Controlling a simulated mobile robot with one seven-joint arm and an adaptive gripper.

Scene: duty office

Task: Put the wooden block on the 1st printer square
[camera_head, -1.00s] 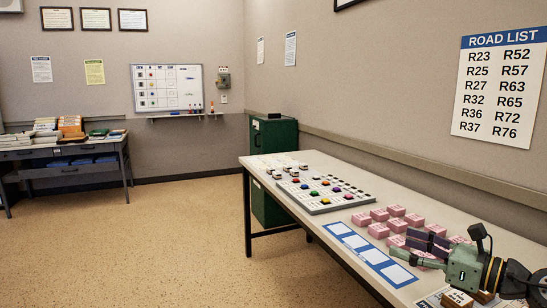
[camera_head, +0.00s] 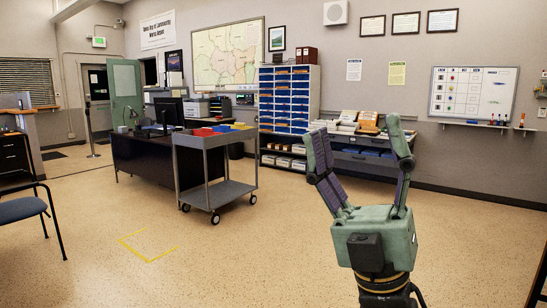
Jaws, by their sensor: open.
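My gripper (camera_head: 357,130) stands raised at the right of centre, its two fingers pointing up and spread apart. It is open, with nothing between the fingers. I see no wooden block in the current view. A printer-like machine (camera_head: 194,108) stands by the back wall, left of centre, far beyond my gripper. I cannot make out a numbered printer square. A yellow outlined corner mark (camera_head: 150,248) is on the floor at the left, and it carries nothing.
A grey wheeled cart (camera_head: 216,188) with coloured trays stands before a dark desk (camera_head: 141,158). A blue chair (camera_head: 22,209) is at the left edge. A shelf unit (camera_head: 288,103) and a side table (camera_head: 365,160) line the back wall. The central floor is open.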

